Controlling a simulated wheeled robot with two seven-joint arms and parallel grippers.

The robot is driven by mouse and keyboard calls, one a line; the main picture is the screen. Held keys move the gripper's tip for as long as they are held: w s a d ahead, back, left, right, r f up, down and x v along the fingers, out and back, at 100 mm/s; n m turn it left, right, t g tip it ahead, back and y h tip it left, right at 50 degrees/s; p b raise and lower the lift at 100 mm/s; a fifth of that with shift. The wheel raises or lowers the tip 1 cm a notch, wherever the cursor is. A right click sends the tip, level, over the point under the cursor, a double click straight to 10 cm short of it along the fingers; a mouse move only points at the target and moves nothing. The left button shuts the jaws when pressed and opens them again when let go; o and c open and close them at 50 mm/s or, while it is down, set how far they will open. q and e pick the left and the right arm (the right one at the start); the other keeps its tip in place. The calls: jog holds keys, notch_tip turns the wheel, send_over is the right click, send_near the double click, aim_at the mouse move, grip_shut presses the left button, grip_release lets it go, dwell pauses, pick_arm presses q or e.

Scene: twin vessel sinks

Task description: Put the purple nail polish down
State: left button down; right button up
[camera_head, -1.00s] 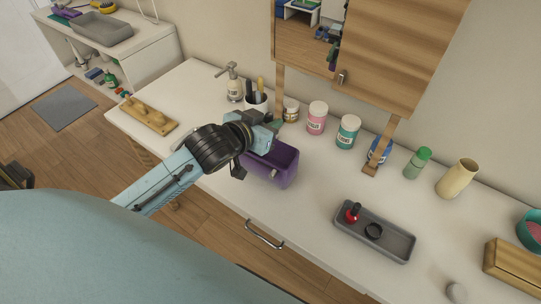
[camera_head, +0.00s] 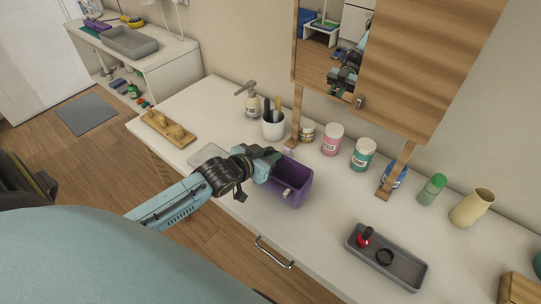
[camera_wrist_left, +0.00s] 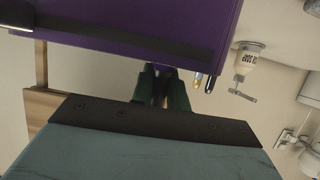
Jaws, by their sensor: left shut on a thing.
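My left gripper (camera_head: 268,160) is shut, at the left rim of an open-topped purple box (camera_head: 297,193) on the counter. In the left wrist view its dark fingers (camera_wrist_left: 162,90) are close together below the purple box (camera_wrist_left: 140,22), which fills the upper part. The purple nail polish is mostly hidden at the fingertips, and its outline cannot be made out against the purple box. I cannot tell whether the gripper touches the box. My right gripper is not in view.
A grey tray (camera_head: 353,246) with a red bottle (camera_head: 364,238) and a black ring (camera_head: 385,257) lies to the right. Jars, a white cup (camera_head: 273,127) and a soap dispenser (camera_head: 251,104) line the back. A wooden board (camera_head: 168,128) lies left. Counter between box and tray is clear.

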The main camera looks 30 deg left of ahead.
pick_arm(q)
jog(key=shift+f, duration=0.6)
jog(key=c, duration=1.4)
grip_release()
jog(key=shift+o, duration=0.2)
jog(key=shift+r, duration=0.3)
jog(key=p+v, duration=0.1)
jog(key=v, duration=1.1)
jog(key=shift+r+p, duration=0.35)
